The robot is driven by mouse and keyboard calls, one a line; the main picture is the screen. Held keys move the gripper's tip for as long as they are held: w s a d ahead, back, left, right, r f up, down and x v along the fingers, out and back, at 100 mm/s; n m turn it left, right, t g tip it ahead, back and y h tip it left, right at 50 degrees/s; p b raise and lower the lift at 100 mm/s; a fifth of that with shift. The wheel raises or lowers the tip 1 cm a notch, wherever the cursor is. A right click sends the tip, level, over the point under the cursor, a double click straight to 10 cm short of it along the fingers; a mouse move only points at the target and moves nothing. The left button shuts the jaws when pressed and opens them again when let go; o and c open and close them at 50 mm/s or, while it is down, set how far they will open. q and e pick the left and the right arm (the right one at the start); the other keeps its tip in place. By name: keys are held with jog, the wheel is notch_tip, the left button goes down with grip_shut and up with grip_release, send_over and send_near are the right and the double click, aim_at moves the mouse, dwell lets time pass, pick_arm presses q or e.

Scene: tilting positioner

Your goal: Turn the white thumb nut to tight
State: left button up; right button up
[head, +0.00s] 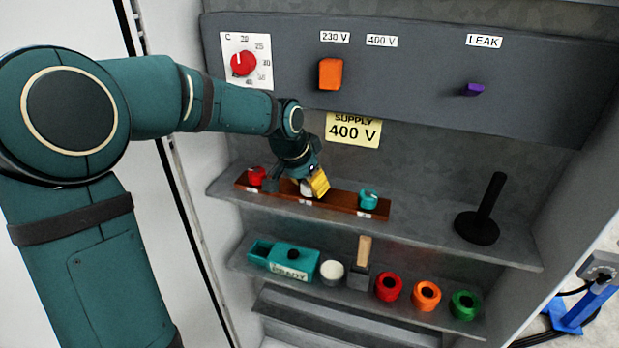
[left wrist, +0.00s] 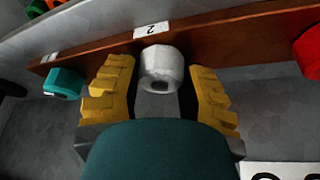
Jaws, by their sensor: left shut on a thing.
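The white thumb nut (left wrist: 161,66) sits on the brown wooden strip (left wrist: 225,33) by the label 2, between the yellow fingers of my left gripper (left wrist: 160,88). In the head view my left gripper (head: 308,187) reaches down to the middle of the strip (head: 340,204), and only a little of the white nut (head: 306,189) shows beside a finger. The gripper is shut on the nut. No marking for tight can be read. My right gripper is in neither view.
A red nut (head: 256,176) and a teal nut (head: 369,197) stand on the same strip, either side. A black post on a round base (head: 477,226) stands at right. The lower shelf holds a teal box (head: 284,259), a brush and several coloured rings. The panel with knobs (head: 420,75) is above.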

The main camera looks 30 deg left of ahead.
pick_arm(q)
jog(key=m, duration=0.2)
jog(key=shift+f+m+g+h, duration=0.1)
jog(key=shift+m+g+h, duration=0.2)
jog(key=shift+m+h, duration=0.1)
jog(key=m+h, duration=0.1)
jog(key=m, duration=0.2)
jog(key=shift+m+g, duration=0.3)
jog(key=shift+g, duration=0.1)
jog(key=shift+m+g+h, duration=0.5)
jog(key=shift+m+g, duration=0.1)
jog(key=shift+m, duration=1.3)
jog(key=o, duration=1.2)
